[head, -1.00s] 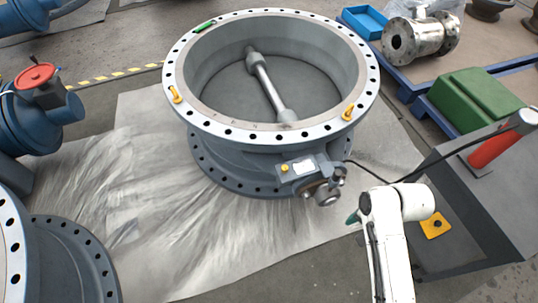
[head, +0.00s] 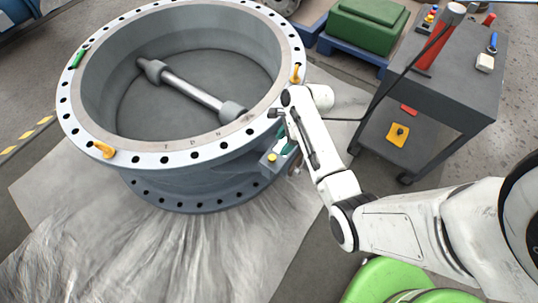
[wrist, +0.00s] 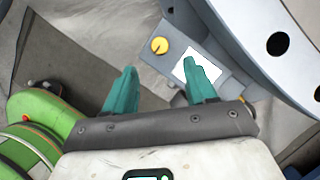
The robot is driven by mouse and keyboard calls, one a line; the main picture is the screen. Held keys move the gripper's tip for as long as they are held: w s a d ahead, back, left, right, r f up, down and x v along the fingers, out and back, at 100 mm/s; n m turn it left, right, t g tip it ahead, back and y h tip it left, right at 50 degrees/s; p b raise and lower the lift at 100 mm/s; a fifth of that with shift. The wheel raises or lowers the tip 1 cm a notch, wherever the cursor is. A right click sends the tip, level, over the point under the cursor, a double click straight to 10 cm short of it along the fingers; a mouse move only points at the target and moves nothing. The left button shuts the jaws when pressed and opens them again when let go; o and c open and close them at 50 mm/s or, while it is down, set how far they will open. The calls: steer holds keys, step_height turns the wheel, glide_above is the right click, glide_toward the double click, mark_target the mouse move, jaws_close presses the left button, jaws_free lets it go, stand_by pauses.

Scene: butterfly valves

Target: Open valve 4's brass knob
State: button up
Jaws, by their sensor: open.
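The large grey butterfly valve (head: 180,157) lies flange-up on a sheet; I see no number 4 on it. A small box with a white label (wrist: 197,66) is on its side, with a round brass-yellow knob (wrist: 159,45). The knob also shows in the head view (head: 272,157). My gripper (wrist: 160,84) is open and empty, its two teal fingers apart. In the wrist view the knob lies beyond the gap between the fingertips, and the right finger overlaps the label. In the head view my arm hides much of the box, and one teal finger shows beside it.
Yellow lifting eyes (head: 103,150) stand on the flange rim. A grey cart (head: 455,85) with a red cylinder (head: 432,50) and a dark cable is at right. A green case (head: 366,25) stands behind.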

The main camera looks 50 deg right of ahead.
mark_target(273, 157)
steer(key=b+x, duration=0.2)
steer(key=x, duration=0.6)
steer(key=shift+a+f, duration=0.1)
steer(key=shift+f, duration=0.25)
steer(key=c, duration=1)
steer(key=shift+c, duration=0.2)
